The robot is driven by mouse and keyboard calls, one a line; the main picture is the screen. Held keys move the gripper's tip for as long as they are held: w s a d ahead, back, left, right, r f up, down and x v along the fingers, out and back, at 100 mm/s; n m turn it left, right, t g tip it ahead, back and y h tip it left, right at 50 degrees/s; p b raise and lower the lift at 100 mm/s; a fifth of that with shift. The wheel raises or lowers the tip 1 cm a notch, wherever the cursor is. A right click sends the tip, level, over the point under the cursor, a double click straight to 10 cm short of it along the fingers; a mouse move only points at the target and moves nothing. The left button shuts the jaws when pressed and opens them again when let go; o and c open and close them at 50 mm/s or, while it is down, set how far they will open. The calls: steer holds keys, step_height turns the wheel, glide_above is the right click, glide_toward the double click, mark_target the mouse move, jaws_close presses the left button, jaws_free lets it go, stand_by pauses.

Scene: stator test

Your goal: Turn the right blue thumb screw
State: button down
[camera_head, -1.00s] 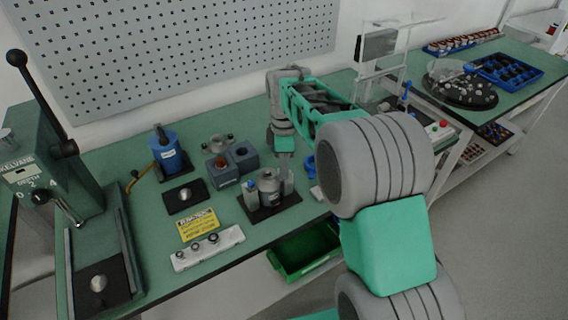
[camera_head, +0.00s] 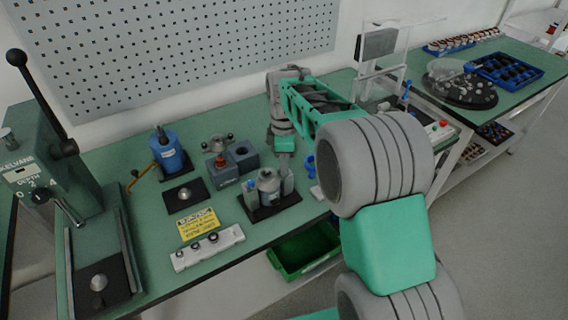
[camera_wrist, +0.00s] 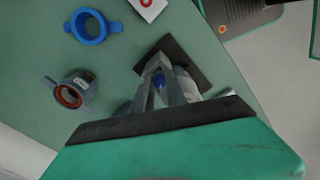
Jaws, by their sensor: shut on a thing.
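The right blue thumb screw (camera_wrist: 159,81) shows as a small blue spot between my fingers in the wrist view. In the head view my gripper hides it. My gripper (camera_head: 285,166) points down over the right post of the fixture and is shut on the screw; it also shows in the wrist view (camera_wrist: 163,90). The fixture's black base (camera_wrist: 182,58) lies beyond the fingers in the wrist view. In the head view a grey cylinder (camera_head: 268,184) stands between the fixture's two posts. The left blue thumb screw (camera_head: 250,184) is free on the left post.
A blue ring (camera_wrist: 88,26) and a grey housing with a copper-coloured ring (camera_wrist: 70,96) lie close by on the bench. A white strip with knobs (camera_head: 208,247) and a yellow card (camera_head: 199,224) lie front left. A green bin (camera_head: 303,250) sits below the bench edge.

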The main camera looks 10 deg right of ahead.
steer(key=m, duration=0.3)
stand_by(0.4)
steer(key=c, duration=1.3)
jaws_free()
steer(key=shift+c, duration=0.2)
step_height(320, 180, up, 8)
steer(key=shift+f, duration=0.1)
